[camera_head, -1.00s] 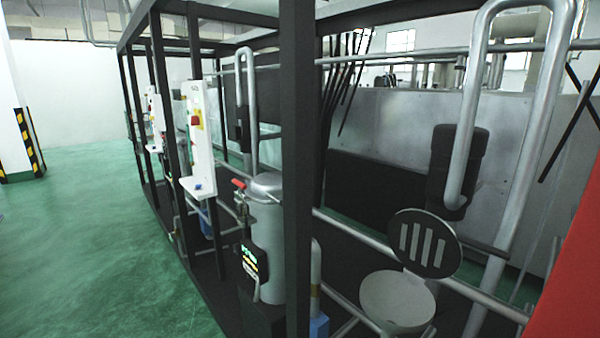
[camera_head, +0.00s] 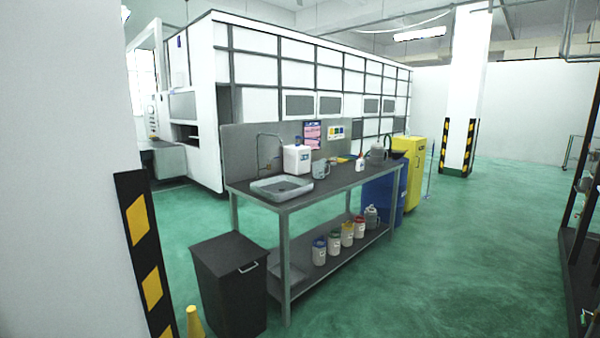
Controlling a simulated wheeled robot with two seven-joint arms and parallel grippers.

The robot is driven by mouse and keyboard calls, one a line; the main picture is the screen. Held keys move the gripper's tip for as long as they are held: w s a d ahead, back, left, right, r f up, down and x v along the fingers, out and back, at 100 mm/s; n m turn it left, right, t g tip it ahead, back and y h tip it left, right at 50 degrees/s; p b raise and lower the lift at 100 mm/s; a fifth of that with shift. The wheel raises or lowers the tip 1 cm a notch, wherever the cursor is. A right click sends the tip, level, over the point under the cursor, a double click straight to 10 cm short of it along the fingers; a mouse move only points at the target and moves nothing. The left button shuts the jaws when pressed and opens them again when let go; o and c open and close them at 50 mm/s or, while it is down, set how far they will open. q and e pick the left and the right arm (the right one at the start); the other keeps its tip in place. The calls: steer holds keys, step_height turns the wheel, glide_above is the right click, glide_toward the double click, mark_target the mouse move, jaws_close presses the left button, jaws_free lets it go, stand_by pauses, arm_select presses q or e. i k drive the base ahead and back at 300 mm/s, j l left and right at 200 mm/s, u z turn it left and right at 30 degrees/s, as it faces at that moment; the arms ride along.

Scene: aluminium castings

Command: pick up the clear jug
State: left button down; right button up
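Several vessels that could be the clear jug show at a distance. A greyish, see-through-looking jug (camera_head: 320,169) stands upright on the top of a steel sink table (camera_head: 335,190), right of a white canister (camera_head: 297,158). A grey, rounded vessel (camera_head: 377,153) stands near the table's far right end. Another greyish jug-like vessel (camera_head: 371,217) stands on the lower shelf at its right end. They are too small to tell which is the clear jug. Neither of my grippers is in view.
A striped pillar (camera_head: 145,260) blocks the left. A blue drum (camera_head: 380,195) and yellow cabinet (camera_head: 411,170) stand beyond the table. Green floor (camera_head: 460,270) is clear at right.

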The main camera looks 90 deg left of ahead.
mark_target(318, 166)
steer(key=u, duration=2.65)
steer(key=z, duration=3.55)
steer(key=u, duration=3.6)
